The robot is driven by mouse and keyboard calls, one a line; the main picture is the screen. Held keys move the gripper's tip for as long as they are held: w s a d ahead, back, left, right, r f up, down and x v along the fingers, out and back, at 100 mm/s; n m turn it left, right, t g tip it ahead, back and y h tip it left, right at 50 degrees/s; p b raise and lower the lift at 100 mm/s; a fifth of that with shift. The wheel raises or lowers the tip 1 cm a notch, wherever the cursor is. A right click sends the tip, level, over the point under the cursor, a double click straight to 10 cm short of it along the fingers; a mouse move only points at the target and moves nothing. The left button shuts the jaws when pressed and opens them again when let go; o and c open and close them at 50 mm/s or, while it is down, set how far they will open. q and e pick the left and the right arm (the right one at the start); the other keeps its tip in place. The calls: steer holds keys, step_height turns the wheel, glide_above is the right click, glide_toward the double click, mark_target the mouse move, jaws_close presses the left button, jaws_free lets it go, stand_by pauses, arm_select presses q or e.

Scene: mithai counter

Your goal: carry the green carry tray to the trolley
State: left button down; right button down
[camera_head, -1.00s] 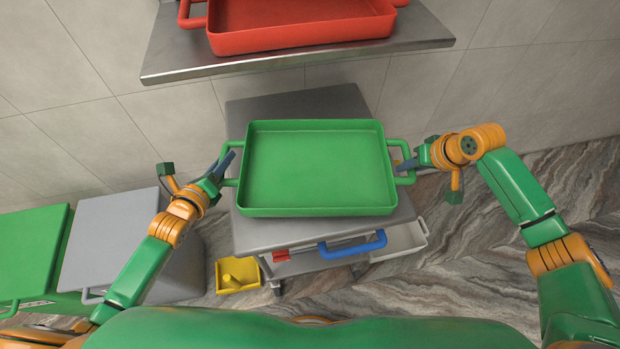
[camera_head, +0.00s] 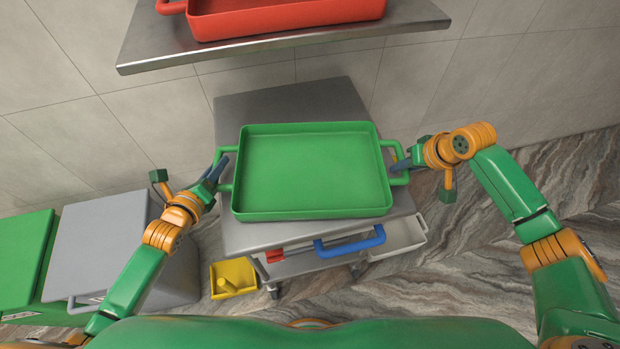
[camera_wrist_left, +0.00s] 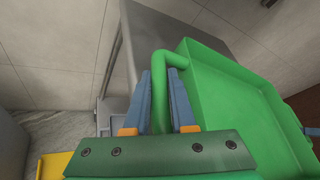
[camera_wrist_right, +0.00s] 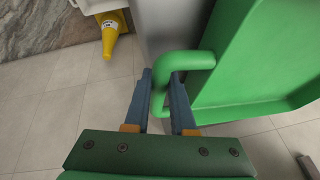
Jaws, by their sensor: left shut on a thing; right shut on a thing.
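The green carry tray (camera_head: 315,175) is empty and looks about level, above the grey top of the trolley (camera_head: 300,98). I cannot tell whether it touches that top. My left gripper (camera_head: 218,172) is shut on the tray's left handle, which also shows in the left wrist view (camera_wrist_left: 166,68). My right gripper (camera_head: 402,165) is shut on the right handle, seen in the right wrist view (camera_wrist_right: 190,60). The trolley has a blue push handle (camera_head: 350,244) at its near side. The tray hides the middle of the trolley top.
A steel shelf (camera_head: 290,56) with a red tray (camera_head: 290,22) on it is beyond the trolley, by the tiled wall. A grey bin (camera_head: 105,240) and a green bin (camera_head: 22,255) stand at the left. A yellow container (camera_head: 233,278) is beside the trolley. Open floor lies at the right.

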arm_select(q)
steer(key=shift+f+b, duration=0.35)
steer(key=shift+f, duration=0.3)
arm_select(e)
steer(key=shift+d+f, duration=0.1)
steer(key=shift+f, duration=0.55)
arm_select(q)
steer(key=c, duration=0.8)
jaws_free()
steer(key=shift+r, duration=0.25)
arm_select(e)
steer(key=c, duration=0.8)
jaws_free()
steer(key=shift+r, duration=0.25)
arm_select(q)
steer(key=shift+o, duration=0.2)
arm_select(e)
steer(key=shift+o, duration=0.2)
arm_select(q)
steer(key=shift+s, duration=0.1)
steer(key=v, duration=1.2)
arm_select(e)
steer(key=v, duration=1.2)
